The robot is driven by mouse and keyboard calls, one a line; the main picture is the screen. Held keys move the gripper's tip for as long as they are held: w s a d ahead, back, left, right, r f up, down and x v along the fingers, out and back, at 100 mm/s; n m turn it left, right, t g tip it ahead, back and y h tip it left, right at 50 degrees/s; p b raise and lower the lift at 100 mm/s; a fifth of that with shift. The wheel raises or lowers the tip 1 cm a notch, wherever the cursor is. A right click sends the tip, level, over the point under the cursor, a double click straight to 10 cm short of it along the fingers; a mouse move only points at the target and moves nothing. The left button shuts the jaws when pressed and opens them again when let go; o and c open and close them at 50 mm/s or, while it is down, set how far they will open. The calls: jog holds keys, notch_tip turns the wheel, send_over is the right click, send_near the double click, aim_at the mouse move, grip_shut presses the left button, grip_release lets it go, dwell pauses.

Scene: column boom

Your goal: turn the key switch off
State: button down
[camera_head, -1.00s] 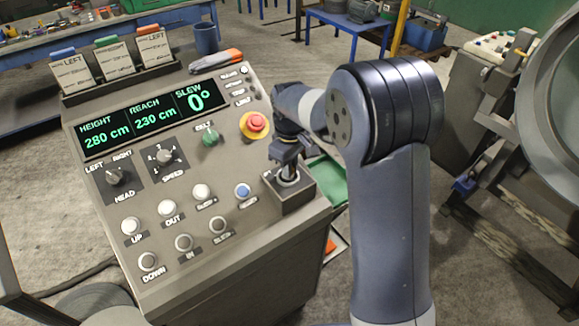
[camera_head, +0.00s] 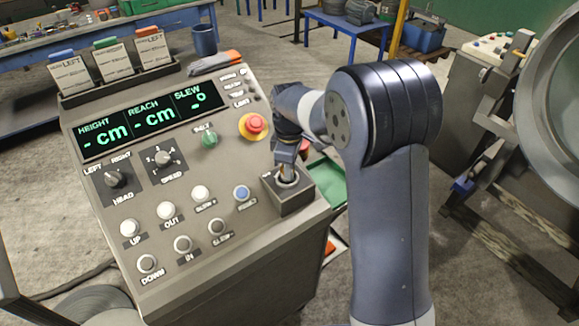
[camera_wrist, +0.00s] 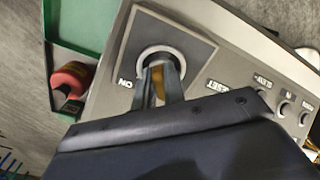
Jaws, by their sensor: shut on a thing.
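The key switch (camera_head: 290,184) sits in a raised grey box at the right front corner of the console. In the wrist view its pale round collar (camera_wrist: 145,58) shows, with "ON" lettered on one side and "RESET" on the other. My gripper (camera_head: 286,172) is at the switch. Its two fingers (camera_wrist: 160,84) are shut on the key (camera_wrist: 158,82), a brass-coloured strip between them. The key's tip and slot are mostly hidden by the fingers. The display (camera_head: 145,120) shows dashes for height, reach and slew.
A red emergency button (camera_head: 255,123) on a yellow base and a green selector (camera_head: 209,139) are close to my arm. Knobs and push buttons fill the console's left and front. A green tray (camera_head: 330,183) lies below, beyond the console's right edge.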

jog(key=c, duration=1.5)
grip_release()
notch_tip(320, 180, up, 11)
jog(key=shift+f+b, duration=0.1)
jog(key=shift+b, duration=0.45)
notch_tip(320, 180, down, 11)
jog(key=shift+r+p, duration=0.1)
jog(key=shift+p, duration=0.5)
